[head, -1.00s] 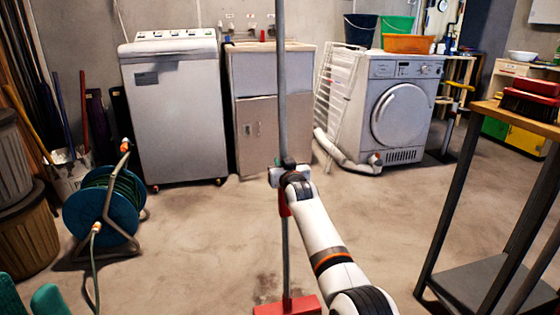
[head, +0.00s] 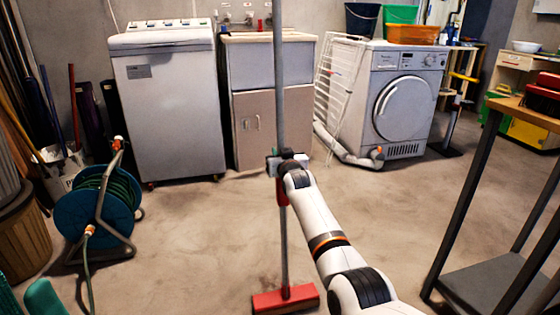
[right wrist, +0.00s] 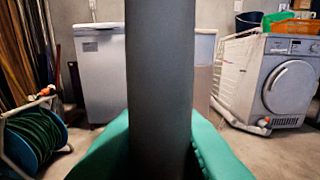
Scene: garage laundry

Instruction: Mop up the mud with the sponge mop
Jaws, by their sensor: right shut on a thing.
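The sponge mop stands upright in front of me, its long grey handle (head: 279,100) running out of the top of the head view. Its red head (head: 285,299) is low at the floor, near the bottom edge. My right gripper (head: 279,165) is shut around the handle, above a red section. In the right wrist view the handle (right wrist: 158,90) stands between the green fingers. Two green fingertips of my left gripper (head: 22,298) show at the lower left corner, apart and with nothing seen between them. Mud is hard to make out; only faint darkening shows beside the mop head.
A blue hose reel (head: 98,210) stands at left. A white washer (head: 170,110), sink cabinet (head: 262,130) and front-loading machine (head: 400,100) line the back. A dark-legged table (head: 465,200) stands at right. The middle floor is clear.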

